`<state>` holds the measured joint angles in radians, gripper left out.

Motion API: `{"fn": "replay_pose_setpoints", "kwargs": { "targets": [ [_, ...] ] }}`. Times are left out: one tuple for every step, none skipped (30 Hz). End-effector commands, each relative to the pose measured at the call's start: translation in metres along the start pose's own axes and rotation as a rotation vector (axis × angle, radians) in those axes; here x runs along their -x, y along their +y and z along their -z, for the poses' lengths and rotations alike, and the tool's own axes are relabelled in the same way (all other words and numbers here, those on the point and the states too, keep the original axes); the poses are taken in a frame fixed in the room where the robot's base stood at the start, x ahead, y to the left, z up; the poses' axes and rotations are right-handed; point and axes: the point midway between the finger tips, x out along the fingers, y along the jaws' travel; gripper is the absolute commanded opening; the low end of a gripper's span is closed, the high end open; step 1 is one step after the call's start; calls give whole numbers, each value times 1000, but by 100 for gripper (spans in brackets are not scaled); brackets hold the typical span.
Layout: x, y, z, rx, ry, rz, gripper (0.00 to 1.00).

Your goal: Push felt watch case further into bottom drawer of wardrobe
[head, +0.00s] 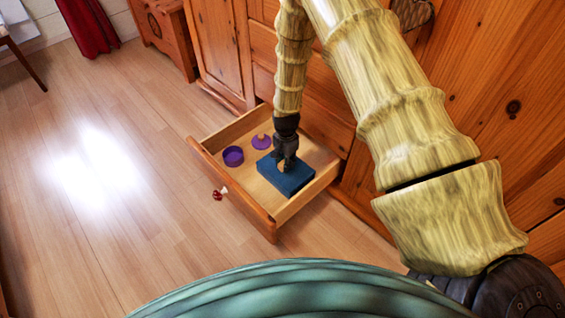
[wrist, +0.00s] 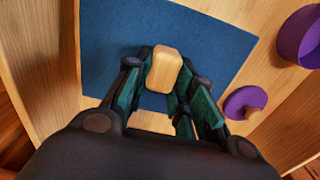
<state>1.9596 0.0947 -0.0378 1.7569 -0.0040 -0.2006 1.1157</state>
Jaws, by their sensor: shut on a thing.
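The felt watch case (head: 290,181) is a flat blue box lying in the open bottom drawer (head: 233,183), near the drawer's right side in the head view. The blue surface also fills much of the wrist view (wrist: 115,45). A light wooden knob (wrist: 165,68) stands on the case. My gripper (head: 285,161) reaches down into the drawer from above. In the wrist view my gripper (wrist: 160,92) is shut on the knob, with a finger on each side. My fingers hide part of the case.
A purple round container (head: 233,156) and a purple lid (head: 262,141) with a wooden knob lie in the drawer, left of and behind the case. The drawer front has a red-and-white knob (head: 220,193). The wardrobe (head: 325,98) stands behind. The floor to the left is clear.

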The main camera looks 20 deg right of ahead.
Motion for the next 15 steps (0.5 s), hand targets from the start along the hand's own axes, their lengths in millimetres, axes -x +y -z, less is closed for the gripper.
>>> {"fn": "replay_pose_setpoints", "kwargs": {
  "targets": [
    [0,0,1,0,1,0,0],
    [0,0,1,0,1,0,0],
    [0,0,1,0,1,0,0],
    [0,0,1,0,1,0,0],
    [0,0,1,0,1,0,0],
    [0,0,1,0,1,0,0],
    [0,0,1,0,1,0,0],
    [0,0,1,0,1,0,0],
    [0,0,1,0,1,0,0],
    [0,0,1,-1,1,0,28],
    [0,0,1,0,1,0,34],
    [0,0,1,-1,1,0,41],
    [0,0,1,0,1,0,46],
    [0,0,1,0,1,0,50],
    [0,0,1,0,1,0,50]
  ]
}}
